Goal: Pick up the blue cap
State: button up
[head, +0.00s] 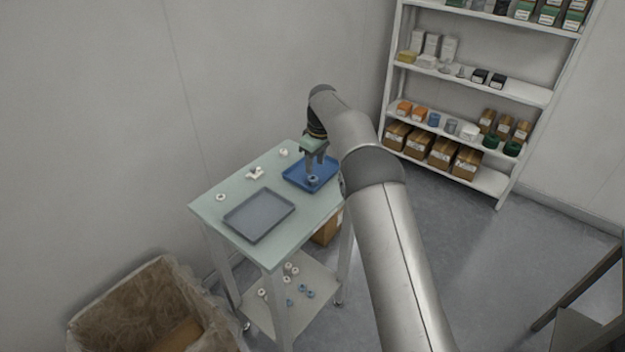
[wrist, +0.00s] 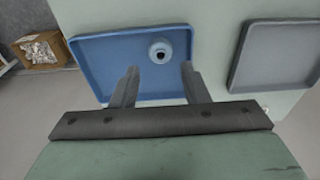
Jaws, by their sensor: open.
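The blue cap (wrist: 160,45) is a small round pale-blue piece with a dark hole in its middle. It lies in the blue tray (wrist: 98,72), near one edge in the wrist view. My gripper (wrist: 160,68) is open and empty, its two fingertips apart over the tray. In the wrist view the cap shows between and just beyond the fingertips; I cannot tell the exact height gap. In the head view my gripper (head: 313,172) points down over the blue tray (head: 297,174), and the cap (head: 313,180) shows small at the fingertips.
A grey tray (head: 260,215) stands beside the blue one on the pale green table (head: 215,212). A few white pieces (head: 255,173) lie near its back edge. White and blue pieces lie on the lower shelf (head: 262,318). A lined box (head: 150,300) stands left; shelving (head: 480,90) stands behind.

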aim_at(313, 177)
jog(key=shift+w+a+f+p, duration=0.15)
jog(key=shift+f+p, duration=0.3)
jog(key=shift+f, duration=1)
jog(key=shift+a+f+p, duration=0.15)
jog(key=shift+f+p, duration=0.25)
jog(key=shift+f, duration=1)
jog(key=c, duration=0.5)
